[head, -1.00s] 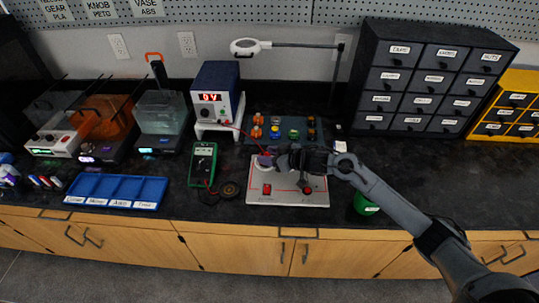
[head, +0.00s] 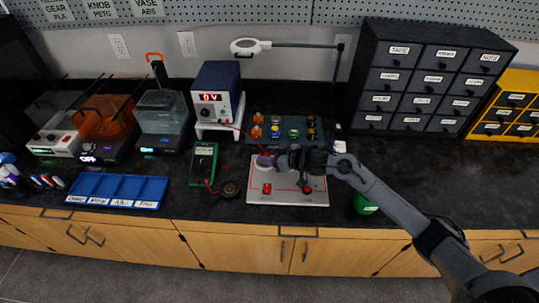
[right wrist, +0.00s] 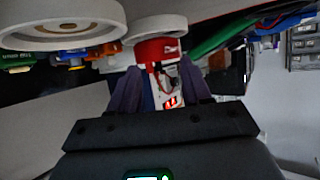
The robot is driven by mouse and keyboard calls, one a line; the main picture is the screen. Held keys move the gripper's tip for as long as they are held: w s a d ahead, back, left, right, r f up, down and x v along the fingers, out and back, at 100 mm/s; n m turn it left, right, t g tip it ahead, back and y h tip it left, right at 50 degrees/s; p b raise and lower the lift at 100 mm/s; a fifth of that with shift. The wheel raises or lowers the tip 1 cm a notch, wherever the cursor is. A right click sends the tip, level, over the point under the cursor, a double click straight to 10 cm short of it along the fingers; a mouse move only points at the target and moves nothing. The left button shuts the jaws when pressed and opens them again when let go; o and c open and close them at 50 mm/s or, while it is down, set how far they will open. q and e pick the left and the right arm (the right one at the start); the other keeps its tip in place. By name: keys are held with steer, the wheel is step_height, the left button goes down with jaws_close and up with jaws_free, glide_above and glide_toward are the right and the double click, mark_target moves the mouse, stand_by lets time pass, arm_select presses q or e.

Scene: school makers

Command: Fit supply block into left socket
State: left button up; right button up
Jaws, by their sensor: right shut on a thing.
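The grey-white socket board (head: 290,198) lies at the middle of the bench, with a red part and a red knob near its front. My right gripper (head: 268,160) is over its back left part, where a pale round socket rim (head: 259,163) partly shows. In the right wrist view the purple fingers (right wrist: 160,92) are shut on the red-and-white supply block (right wrist: 160,50). The block's red end is at a white ring (right wrist: 157,25); I cannot tell whether it is inside or only touching. A second white ring (right wrist: 62,25) is beside it. My left gripper is out of view.
A green multimeter (head: 203,163) and a dark round coil (head: 229,190) lie left of the board. A tray of coloured parts (head: 283,122) and a power supply (head: 217,95) stand behind. A green cup (head: 365,204) is at right under my forearm. Bench beyond it is clear.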

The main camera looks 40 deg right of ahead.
steer(key=shift+f, duration=0.55)
steer(key=o, duration=0.7)
steer(key=shift+o, duration=0.2)
